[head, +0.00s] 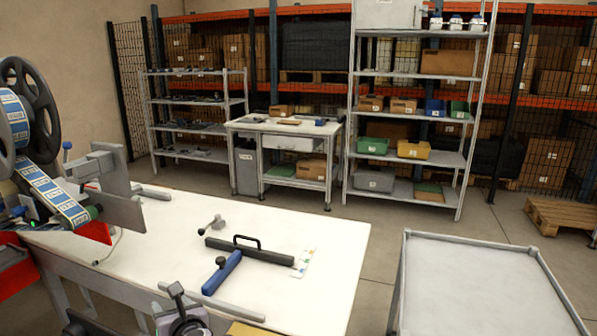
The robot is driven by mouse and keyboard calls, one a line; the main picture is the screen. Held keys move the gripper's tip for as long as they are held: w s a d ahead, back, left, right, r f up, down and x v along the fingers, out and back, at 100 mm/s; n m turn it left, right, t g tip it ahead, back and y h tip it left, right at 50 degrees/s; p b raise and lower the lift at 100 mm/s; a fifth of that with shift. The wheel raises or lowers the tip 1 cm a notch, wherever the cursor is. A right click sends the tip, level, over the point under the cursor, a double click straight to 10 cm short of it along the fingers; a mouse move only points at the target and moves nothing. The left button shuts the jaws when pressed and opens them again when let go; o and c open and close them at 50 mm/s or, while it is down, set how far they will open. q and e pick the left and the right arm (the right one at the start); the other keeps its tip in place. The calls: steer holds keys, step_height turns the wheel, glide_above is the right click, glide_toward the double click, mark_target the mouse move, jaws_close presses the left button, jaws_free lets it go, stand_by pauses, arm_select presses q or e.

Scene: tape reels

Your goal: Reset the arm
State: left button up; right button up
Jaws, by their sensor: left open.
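My left gripper (178,296) shows at the bottom edge, left of centre, by the near edge of the white worktable (320,240). It is open, and I see nothing between its fingers. Most of its arm is cut off by the frame. My right gripper is not in view.
A label machine with a large reel (40,110) stands at the left end of the worktable. A black bar with a handle (248,252) and a blue-handled tool (222,273) lie on the table. A grey-rimmed cart (480,245) stands at right, its top clear. Shelves stand behind.

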arm_select(q)
steer(key=s+a+r+g+y, duration=0.1)
steer(key=s+a+r+y, duration=0.1)
steer(key=a, duration=0.9)
steer(key=s+a+r+y, duration=0.2)
steer(key=a, duration=0.8)
steer(key=s+d+f+n+g+h, duration=0.1)
steer(key=s+d+f+n+h, duration=0.5)
steer(key=f, duration=0.4)
steer(key=s+d+f+n+h, duration=0.4)
steer(key=s+d+f+n, duration=0.15)
steer(key=s+f, duration=0.35)
steer(key=s+d+n+h, duration=0.5)
steer(key=s+d+n, duration=0.2)
steer(key=s+n, duration=0.5)
steer(key=d+n+t, duration=0.1)
steer(key=d+n, duration=0.3)
steer(key=d, duration=0.6)
steer(key=shift+s+r+n+h, duration=0.15)
steer(key=shift+s+n+h, duration=0.2)
steer(key=shift+s, duration=0.1)
